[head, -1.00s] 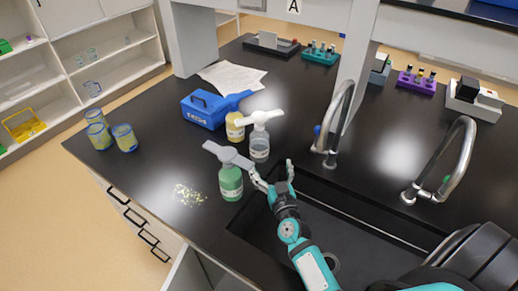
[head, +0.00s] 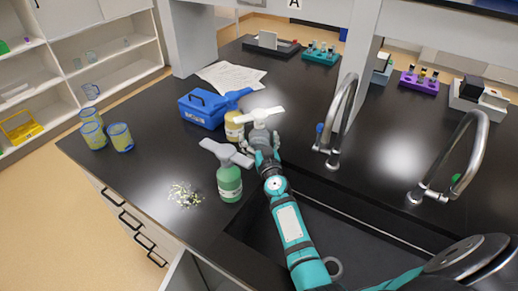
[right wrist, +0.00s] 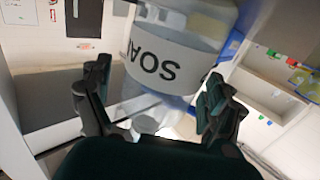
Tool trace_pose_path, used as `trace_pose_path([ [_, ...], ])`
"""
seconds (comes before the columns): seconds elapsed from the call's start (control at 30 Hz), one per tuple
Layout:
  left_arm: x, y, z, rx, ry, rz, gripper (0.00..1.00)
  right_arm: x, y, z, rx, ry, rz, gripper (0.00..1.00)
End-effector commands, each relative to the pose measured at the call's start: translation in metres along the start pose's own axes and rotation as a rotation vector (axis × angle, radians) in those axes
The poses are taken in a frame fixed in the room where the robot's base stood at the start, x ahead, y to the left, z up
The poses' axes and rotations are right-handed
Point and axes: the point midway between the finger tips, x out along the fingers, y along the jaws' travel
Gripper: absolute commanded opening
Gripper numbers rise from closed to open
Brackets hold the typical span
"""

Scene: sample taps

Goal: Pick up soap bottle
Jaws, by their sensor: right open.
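The soap bottle (head: 260,133) is clear with a white top and stands on the black counter behind the green bottle. Its lower body is hidden by my right gripper (head: 264,153). In the right wrist view the soap bottle (right wrist: 178,55) appears upside down, with a white label reading "SOA…", close in front of the palm. The right gripper (right wrist: 158,92) is open, with one finger on each side of the bottle. I cannot tell whether the fingers touch it. My left gripper is not in view.
A green bottle (head: 229,184) with a grey top stands near the front edge, close to my right arm. A yellow bottle (head: 234,130) and a blue box (head: 201,112) are behind left. The sink (head: 335,235) and faucet (head: 338,125) lie to the right. Several glasses (head: 121,137) stand at left.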

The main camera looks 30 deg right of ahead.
Motion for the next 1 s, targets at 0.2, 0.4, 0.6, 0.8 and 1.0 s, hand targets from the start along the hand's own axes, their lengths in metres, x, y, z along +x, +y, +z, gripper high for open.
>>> trace_pose_path([
  [0.2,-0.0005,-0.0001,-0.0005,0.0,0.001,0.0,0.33,-0.0001,0.0002,-0.0002,0.0,-0.001,0.0,0.86],
  [0.4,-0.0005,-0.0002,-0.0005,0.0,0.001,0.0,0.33,-0.0002,0.0002,-0.0002,0.0,0.0,0.0,0.6],
  [0.6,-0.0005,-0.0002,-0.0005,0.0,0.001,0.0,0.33,-0.0003,0.0002,-0.0001,-0.001,0.0,0.0,0.34],
  [0.8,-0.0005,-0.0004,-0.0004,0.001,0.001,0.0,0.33,-0.0004,0.0002,0.0,-0.001,-0.001,0.0,0.07],
  [1.0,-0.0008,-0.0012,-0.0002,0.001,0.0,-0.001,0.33,0.0002,0.0003,-0.0026,-0.001,0.004,0.001,0.06],
])
